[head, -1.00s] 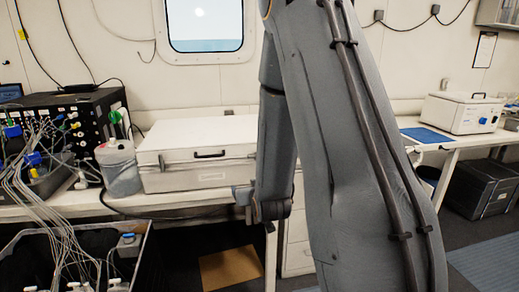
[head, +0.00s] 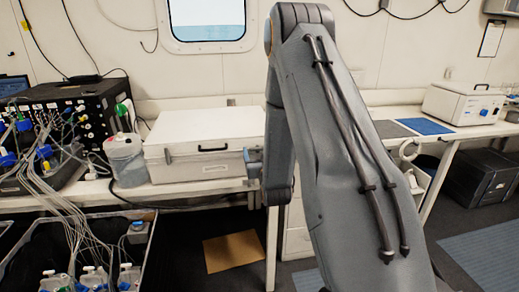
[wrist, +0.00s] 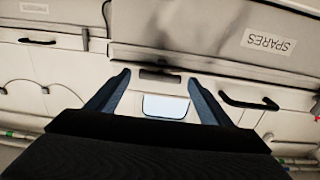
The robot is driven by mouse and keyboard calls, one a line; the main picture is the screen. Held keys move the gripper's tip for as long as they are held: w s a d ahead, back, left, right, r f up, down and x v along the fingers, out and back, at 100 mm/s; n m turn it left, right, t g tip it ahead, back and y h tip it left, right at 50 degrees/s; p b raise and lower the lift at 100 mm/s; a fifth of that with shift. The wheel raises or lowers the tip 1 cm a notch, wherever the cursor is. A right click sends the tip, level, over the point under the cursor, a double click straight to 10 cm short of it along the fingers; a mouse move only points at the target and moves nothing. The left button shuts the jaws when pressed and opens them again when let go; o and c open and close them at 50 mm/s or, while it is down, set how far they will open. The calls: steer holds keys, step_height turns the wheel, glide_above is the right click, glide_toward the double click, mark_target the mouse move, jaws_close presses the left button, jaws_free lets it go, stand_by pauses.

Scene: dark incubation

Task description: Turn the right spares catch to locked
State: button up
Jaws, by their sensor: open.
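The spares case (head: 200,172) is a grey box with a white lid on the left bench. Its SPARES label (wrist: 268,42) and black lid handle (wrist: 248,102) show in the wrist view. The right spares catch (wrist: 160,75) appears as a small dark bar on the case front, near the lid seam. My gripper (wrist: 159,78) is open, with one blue-grey finger on each side of the catch. Contact cannot be told. In the head view my gripper (head: 252,164) is at the case's right end, partly hidden by my arm.
A jug (head: 126,160) and a black, cabled rack (head: 75,120) stand left of the case. An open bin (head: 145,240) with bottles is in front. A second case with a black handle (wrist: 38,42) shows at left in the wrist view. A white box (head: 463,104) stands on the right bench.

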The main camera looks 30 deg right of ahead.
steer(key=shift+w+d, duration=0.1)
steer(key=shift+w, duration=0.2)
steer(key=c, duration=1)
steer(key=shift+c, duration=0.2)
